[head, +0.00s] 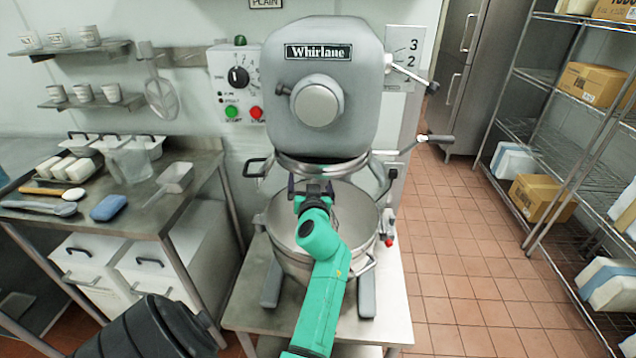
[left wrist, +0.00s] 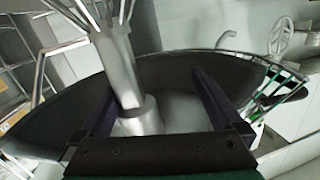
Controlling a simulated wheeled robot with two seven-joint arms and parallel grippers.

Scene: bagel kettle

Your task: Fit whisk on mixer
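The grey mixer (head: 335,90) stands on a steel table with its steel bowl (head: 350,215) below the head. My left gripper (head: 312,188) is over the bowl, just under the head. The left wrist view appears upside down and shows the dark underside of the head (left wrist: 170,75). There the metal whisk (left wrist: 120,65) lines up with the light cylindrical shaft (left wrist: 140,117) and seems to meet it; I cannot tell if it is locked. My left gripper (left wrist: 160,90) is open, its fingers spread, the whisk nearer the left-hand finger. The head view mostly hides the whisk. My right gripper is out of view.
A wire guard and levers surround the mixer head. A side table (head: 110,225) at left holds containers, a blue sponge (head: 108,207) and utensils. Wire shelves with boxes (head: 595,83) stand at right. The tiled floor between is clear.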

